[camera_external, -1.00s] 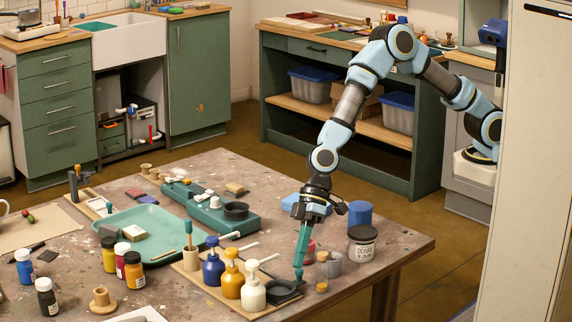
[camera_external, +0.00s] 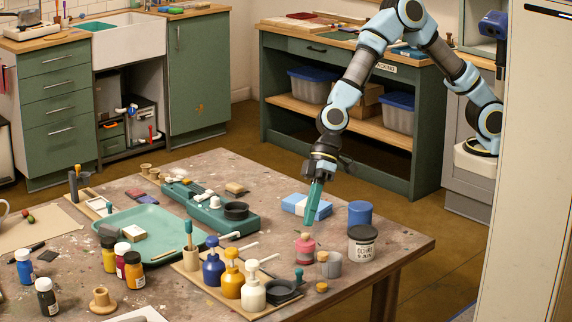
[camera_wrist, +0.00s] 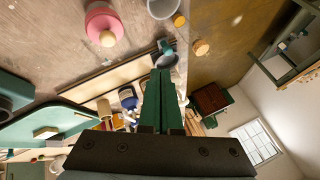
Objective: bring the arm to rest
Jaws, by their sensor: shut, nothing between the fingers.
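My gripper (camera_external: 313,220) hangs above the table near its back right part, with its long teal fingers pointing down. The fingers are shut with nothing between them; in the wrist view they also show closed together (camera_wrist: 162,75). The tips are over or just behind a pink bottle with a cork-coloured top (camera_external: 304,251), which also shows in the wrist view (camera_wrist: 103,25). I cannot tell the exact gap. My arm is bent, reaching from its base at the right.
A dark dish (camera_external: 281,292) with a teal-topped piece (camera_external: 299,273) stands near pump bottles (camera_external: 252,291). A grey cup (camera_external: 328,267), a labelled jar (camera_external: 362,247), a blue cylinder (camera_external: 360,213) and a blue block (camera_external: 297,206) stand around the gripper. Air above the table is clear.

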